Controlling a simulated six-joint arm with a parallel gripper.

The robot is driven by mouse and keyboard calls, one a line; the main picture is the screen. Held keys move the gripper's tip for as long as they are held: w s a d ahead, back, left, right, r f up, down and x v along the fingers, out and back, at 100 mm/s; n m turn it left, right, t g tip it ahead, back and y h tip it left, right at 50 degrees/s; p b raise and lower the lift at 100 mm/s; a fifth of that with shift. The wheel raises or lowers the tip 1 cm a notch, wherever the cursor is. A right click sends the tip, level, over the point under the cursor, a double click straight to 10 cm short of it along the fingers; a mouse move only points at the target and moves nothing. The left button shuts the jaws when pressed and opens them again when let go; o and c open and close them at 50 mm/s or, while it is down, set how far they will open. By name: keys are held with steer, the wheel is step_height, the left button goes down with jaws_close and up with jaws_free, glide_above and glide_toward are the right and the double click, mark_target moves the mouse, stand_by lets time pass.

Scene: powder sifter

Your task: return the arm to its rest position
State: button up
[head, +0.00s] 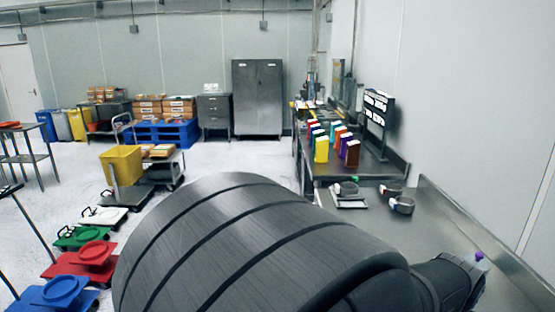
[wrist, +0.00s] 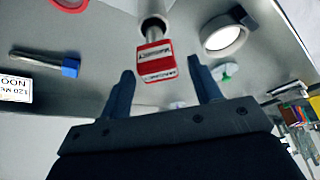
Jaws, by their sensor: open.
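My gripper (wrist: 161,82) shows in the wrist view with its two dark fingers spread apart and nothing gripped between them. Beyond the fingertips is a red block with a white printed label (wrist: 154,62), joined to a grey cylindrical piece (wrist: 152,28). It appears apart from the fingers, though the exact gap is hard to tell. In the head view my large dark arm fills the lower middle and right, and the gripper's fingers are hidden there.
The wrist view shows a round pan (wrist: 222,36), a blue-ended tool (wrist: 70,68) and a label card (wrist: 14,88). Coloured trolleys (head: 80,268) stand at left.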

steer(key=v, duration=1.1)
steer(key=x, duration=1.1)
steer(key=shift+f, duration=0.4)
steer(key=shift+w+d+r, duration=0.1)
steer(key=shift+r, duration=0.15)
step_height(320, 180, up, 8)
steer(key=shift+r, duration=0.25)
steer(key=shift+s+r+m, duration=0.4)
steer(key=shift+s+m, duration=0.1)
steer(key=shift+s, duration=0.2)
steer(key=s+m+g+h, duration=0.1)
steer(key=s+m+g, duration=0.2)
steer(key=s+m, duration=0.55)
step_height(320, 180, down, 9)
steer(key=shift+s+a+r, duration=0.15)
steer(key=shift+a+r, duration=0.05)
steer(key=shift+a, duration=0.25)
